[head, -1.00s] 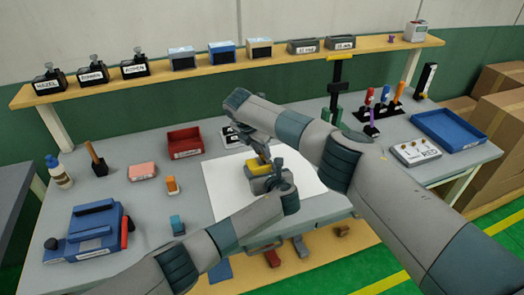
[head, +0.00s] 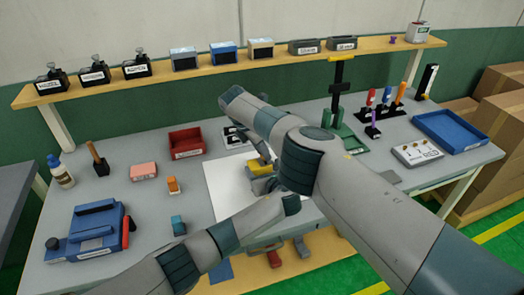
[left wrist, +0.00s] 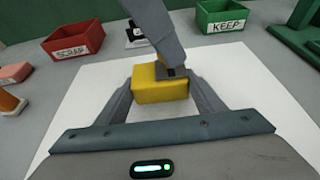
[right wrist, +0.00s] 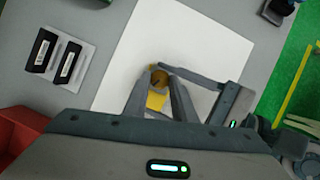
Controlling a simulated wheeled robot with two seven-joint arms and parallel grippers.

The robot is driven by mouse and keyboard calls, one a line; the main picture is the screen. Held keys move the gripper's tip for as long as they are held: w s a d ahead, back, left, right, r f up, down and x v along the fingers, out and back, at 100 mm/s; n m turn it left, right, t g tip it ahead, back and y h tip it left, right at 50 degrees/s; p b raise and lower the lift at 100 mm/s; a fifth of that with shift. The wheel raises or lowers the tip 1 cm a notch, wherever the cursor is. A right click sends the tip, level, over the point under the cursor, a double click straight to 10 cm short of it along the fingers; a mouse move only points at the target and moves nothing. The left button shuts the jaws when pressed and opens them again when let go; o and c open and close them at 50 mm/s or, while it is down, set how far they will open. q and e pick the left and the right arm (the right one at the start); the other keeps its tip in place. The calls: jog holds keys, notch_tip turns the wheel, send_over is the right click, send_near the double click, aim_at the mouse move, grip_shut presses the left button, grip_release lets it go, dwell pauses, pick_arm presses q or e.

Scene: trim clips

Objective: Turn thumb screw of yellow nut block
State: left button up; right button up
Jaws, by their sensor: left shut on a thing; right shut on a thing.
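The yellow nut block (head: 262,170) sits over the white sheet in the middle of the bench, partly hidden by my arms in the head view. In the left wrist view my left gripper (left wrist: 165,90) is shut on the yellow block (left wrist: 160,92), one finger on each side. In the right wrist view my right gripper (right wrist: 160,88) is shut on the brass-coloured thumb screw (right wrist: 159,78), from above the block (right wrist: 155,101). The screw is hidden in the head view and behind the right gripper in the left wrist view.
A red SCRAP bin (left wrist: 74,38) and a green KEEP bin (left wrist: 223,15) stand beyond the white sheet (left wrist: 80,110). Two dark labelled parts (right wrist: 55,58) lie beside the sheet. A blue tray (head: 450,130) is at the right, a blue fixture (head: 92,232) at the left.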

jog(key=shift+w+r, duration=0.1)
jog(key=o, duration=1.1)
jog(key=shift+r, duration=0.1)
jog(key=v, duration=1.1)
jog(key=shift+a+r, duration=0.15)
jog(key=shift+r, duration=0.15)
